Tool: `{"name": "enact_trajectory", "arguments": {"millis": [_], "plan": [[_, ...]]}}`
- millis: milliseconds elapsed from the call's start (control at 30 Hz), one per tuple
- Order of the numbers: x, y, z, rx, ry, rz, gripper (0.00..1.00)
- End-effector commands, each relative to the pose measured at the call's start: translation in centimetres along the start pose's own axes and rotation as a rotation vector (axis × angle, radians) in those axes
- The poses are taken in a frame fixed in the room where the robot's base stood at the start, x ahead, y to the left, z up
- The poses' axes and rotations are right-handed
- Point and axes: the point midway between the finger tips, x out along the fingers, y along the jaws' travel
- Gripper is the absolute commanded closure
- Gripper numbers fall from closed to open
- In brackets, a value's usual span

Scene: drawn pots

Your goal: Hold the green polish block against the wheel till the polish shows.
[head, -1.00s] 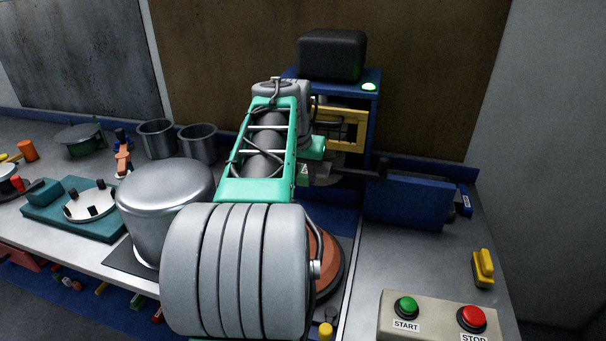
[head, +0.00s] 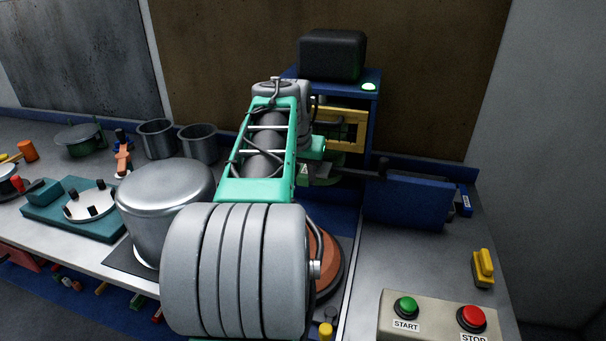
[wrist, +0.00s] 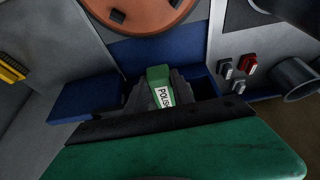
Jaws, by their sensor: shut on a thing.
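The green polish block (wrist: 157,75), with a white label reading "POLIS", sits between the grey jaws of my gripper (wrist: 161,92) in the wrist view. The jaws are shut on it. In the head view my own arm hides most of the gripper and the block. My gripper is at the front left of the wheel. Contact between block and wheel is hidden in the head view.
A panel with green START (head: 406,307) and red STOP (head: 471,318) buttons stands front right. A blue box (head: 410,202) stands right of the wheel. A large steel pot (head: 165,205) stands left of my arm. An orange disc (head: 328,262) lies partly behind my arm.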

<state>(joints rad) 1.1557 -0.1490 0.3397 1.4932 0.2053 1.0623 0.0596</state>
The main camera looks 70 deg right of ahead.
Motion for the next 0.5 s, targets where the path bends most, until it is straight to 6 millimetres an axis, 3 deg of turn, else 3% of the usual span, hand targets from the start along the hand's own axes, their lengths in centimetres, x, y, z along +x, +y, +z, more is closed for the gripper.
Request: {"name": "enact_trajectory", "arguments": {"millis": [233,500], "plan": [[-0.3,0.0,-0.1,0.001,0.012,-0.002,1.0],[-1.8,-0.1,2.7,-0.001,0.009,-0.002,1.0]]}}
